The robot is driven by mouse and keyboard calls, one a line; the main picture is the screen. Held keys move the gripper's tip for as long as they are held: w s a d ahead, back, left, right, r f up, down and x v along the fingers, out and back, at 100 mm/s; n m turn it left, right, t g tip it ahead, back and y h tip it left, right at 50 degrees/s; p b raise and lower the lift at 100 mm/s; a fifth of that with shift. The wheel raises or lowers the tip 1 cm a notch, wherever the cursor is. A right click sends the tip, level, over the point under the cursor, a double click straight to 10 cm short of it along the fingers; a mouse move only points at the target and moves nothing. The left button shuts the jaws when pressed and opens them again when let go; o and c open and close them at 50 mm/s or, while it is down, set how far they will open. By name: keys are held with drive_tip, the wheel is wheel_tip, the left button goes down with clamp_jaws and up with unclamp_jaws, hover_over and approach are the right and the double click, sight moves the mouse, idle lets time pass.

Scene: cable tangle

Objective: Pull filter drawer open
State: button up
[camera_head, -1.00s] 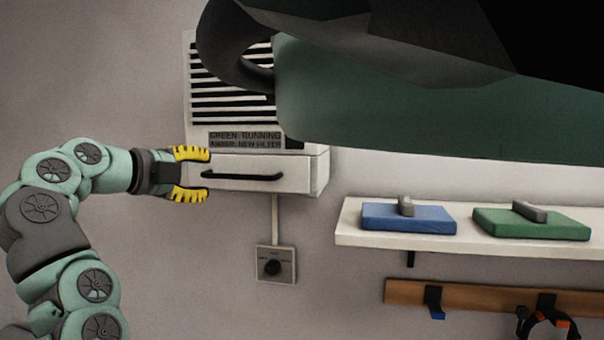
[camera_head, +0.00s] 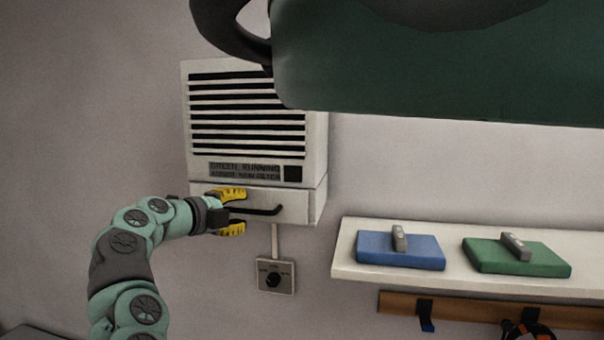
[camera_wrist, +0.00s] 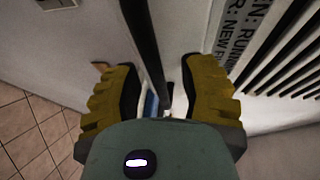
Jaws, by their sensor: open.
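The filter drawer (camera_head: 300,204) is the white front at the bottom of a white wall unit (camera_head: 257,120) with black slats. It looks shut. Its black bar handle (camera_head: 262,210) runs across the front. My gripper (camera_head: 234,212) is open at the left part of the handle, one yellow finger above it and one below. In the wrist view the handle (camera_wrist: 143,45) runs between the spread yellow fingers (camera_wrist: 160,92), with a gap on both sides. The handle's left end is hidden behind the gripper in the head view.
A dial box (camera_head: 275,276) is on the wall below the drawer. A white shelf (camera_head: 345,262) at right holds a blue pad (camera_head: 400,252) and a green pad (camera_head: 500,258). Below it is a wooden hook rail (camera_head: 465,308). A large green shape fills the upper right.

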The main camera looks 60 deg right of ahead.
drive_tip(key=shift+o, duration=0.4)
clamp_jaws()
drive_tip(key=shift+f, duration=0.1)
